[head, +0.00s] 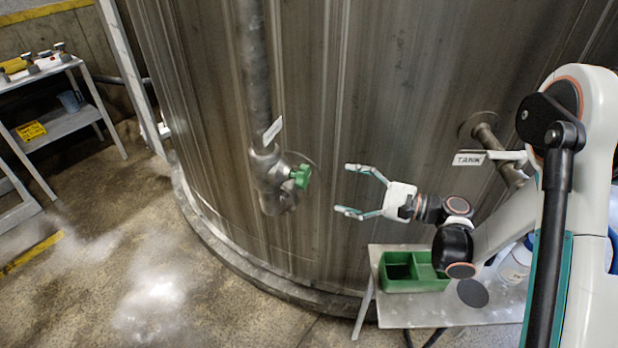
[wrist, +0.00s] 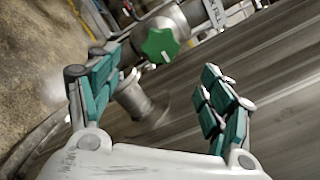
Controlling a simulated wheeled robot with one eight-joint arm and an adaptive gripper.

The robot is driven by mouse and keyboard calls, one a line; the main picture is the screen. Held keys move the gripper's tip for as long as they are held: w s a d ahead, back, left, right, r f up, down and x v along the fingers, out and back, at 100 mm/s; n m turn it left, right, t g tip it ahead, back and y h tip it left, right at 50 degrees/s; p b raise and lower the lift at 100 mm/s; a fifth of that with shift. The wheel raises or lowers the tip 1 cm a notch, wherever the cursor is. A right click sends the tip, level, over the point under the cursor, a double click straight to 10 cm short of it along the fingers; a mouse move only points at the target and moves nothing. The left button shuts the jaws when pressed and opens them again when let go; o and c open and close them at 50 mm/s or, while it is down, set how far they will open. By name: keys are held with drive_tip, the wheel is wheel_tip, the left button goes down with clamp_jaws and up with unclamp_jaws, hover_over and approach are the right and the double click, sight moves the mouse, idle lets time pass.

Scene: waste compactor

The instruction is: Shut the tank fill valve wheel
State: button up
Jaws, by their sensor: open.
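The green valve wheel (head: 301,176) sits on the right side of a grey valve body (head: 268,168) on a vertical pipe against the tank. In the wrist view the green wheel (wrist: 160,45) shows beyond my open fingers (wrist: 160,80), nearer the left finger. Nothing is between the fingers.
The large metal tank (head: 380,110) fills the background. A second pipe (head: 490,140) with a "TANK" tag (head: 468,158) stands right. Below my arm, a small table (head: 430,312) holds a green bin (head: 412,282) and a white bottle (head: 515,263). The floor at left is open.

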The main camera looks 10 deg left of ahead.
sight(307, 178)
drive_tip(key=a+b, duration=0.1)
drive_tip(key=a, duration=0.3)
drive_tip(key=w+a, duration=0.1)
drive_tip(key=a, duration=0.3)
drive_tip(key=a+b, duration=0.1)
drive_tip(key=a, duration=0.2)
drive_tip(key=shift+w+a+b, duration=0.3)
drive_tip(key=shift+a+b, duration=0.05)
drive_tip(key=shift+a, duration=0.05)
drive_tip(key=shift+c, duration=0.5)
drive_tip(key=c, duration=1)
